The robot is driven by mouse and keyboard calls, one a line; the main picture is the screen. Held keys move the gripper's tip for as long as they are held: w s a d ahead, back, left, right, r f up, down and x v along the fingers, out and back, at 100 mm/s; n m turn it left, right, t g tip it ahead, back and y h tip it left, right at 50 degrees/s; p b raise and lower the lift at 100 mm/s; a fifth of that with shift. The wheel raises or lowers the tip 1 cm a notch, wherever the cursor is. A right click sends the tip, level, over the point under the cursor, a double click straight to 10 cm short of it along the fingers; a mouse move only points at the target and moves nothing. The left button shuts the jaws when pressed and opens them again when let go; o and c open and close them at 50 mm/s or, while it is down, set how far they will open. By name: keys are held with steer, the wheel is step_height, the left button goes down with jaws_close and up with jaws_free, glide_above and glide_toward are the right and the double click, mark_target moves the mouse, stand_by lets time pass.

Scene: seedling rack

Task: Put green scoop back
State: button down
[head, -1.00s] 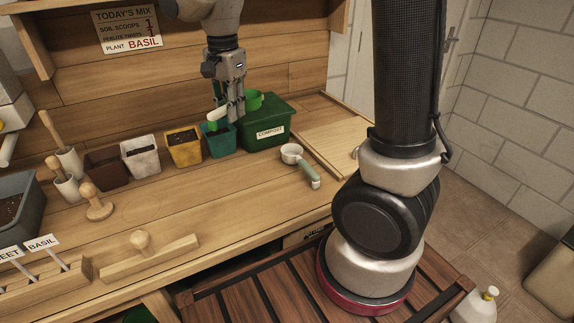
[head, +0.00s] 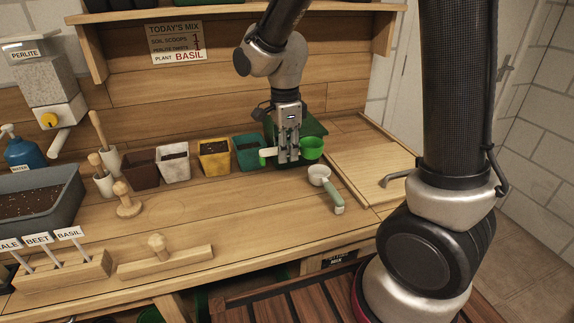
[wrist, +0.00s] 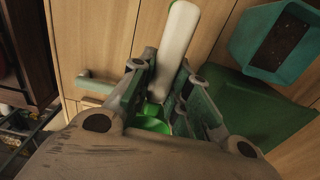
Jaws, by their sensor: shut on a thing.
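The green scoop has a bright green bowl (head: 312,148) and a pale handle with a green end. My gripper (head: 288,158) is shut on it, with the bowl to the right of the fingers and the handle to the left in the head view. In the wrist view the pale handle (wrist: 176,42) points up between the fingers, and the green bowl is partly hidden by them. The scoop is held in front of the dark green compost bin (head: 314,127), which my gripper partly covers. Its height over the bench is hard to tell.
A white scoop (head: 319,174) with a sage handle lies on the bench, just right of my gripper. A teal pot (head: 248,160) and a yellow pot (head: 215,163) stand left. A pale wooden board (head: 360,150) lies right. The front middle of the bench (head: 240,215) is clear.

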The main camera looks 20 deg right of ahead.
steer(key=shift+f, duration=1.85)
steer(key=shift+f, duration=0.65)
steer(key=c, duration=1.3)
jaws_free()
steer(key=shift+c, duration=0.2)
steer(key=shift+r, duration=0.15)
